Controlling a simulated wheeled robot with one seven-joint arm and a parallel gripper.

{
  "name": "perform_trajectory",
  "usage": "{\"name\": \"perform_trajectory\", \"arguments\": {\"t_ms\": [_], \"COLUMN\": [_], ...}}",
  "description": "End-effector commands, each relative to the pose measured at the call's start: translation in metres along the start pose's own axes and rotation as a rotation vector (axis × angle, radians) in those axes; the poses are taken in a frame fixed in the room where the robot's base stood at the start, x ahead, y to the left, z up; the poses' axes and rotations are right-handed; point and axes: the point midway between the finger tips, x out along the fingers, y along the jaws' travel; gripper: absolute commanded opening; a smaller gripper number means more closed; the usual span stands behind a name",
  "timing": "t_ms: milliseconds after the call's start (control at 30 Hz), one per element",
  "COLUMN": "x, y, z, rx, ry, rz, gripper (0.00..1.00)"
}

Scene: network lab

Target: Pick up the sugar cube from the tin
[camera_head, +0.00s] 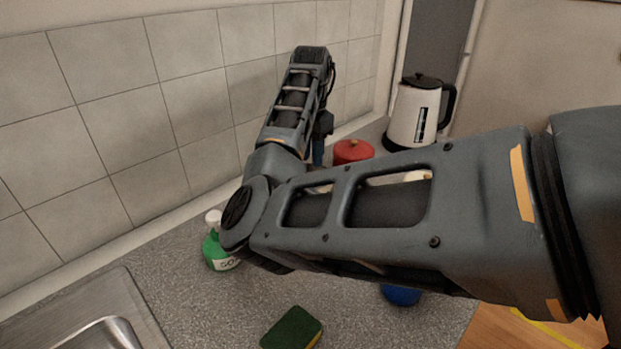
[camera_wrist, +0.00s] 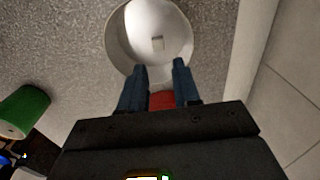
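In the wrist view a round white container (camera_wrist: 119,36), seen from above, looks like the tin. A small pale cube (camera_wrist: 157,43), probably the sugar cube, lies inside it, near the middle of its floor. My gripper (camera_wrist: 160,77) is open, its two blue fingers apart at the container's near rim. I cannot tell how high they are above it. Nothing is held; the cube is beyond the fingertips. In the head view my gripper's blue fingers (camera_head: 318,151) show only partly, and my arm hides the container.
A red object (camera_head: 352,152) stands by the gripper; red (camera_wrist: 162,101) also shows between the fingers. A white kettle (camera_head: 411,114) stands behind. A green soap bottle (camera_head: 217,250), sponge (camera_head: 292,328), blue object (camera_head: 401,294) and sink (camera_head: 100,335) are nearer. Tiled wall (camera_head: 130,100) borders the counter.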

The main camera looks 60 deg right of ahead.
Motion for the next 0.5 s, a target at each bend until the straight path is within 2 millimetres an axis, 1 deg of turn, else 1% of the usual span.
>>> {"name": "perform_trajectory", "arguments": {"t_ms": [367,500], "x": [0.035,0.055], "y": [0.001,0.002], "z": [0.003,0.005], "rx": [-0.001,-0.002], "ry": [-0.002,-0.003], "rz": [0.003,0.003], "gripper": [0.32,0.32]}}
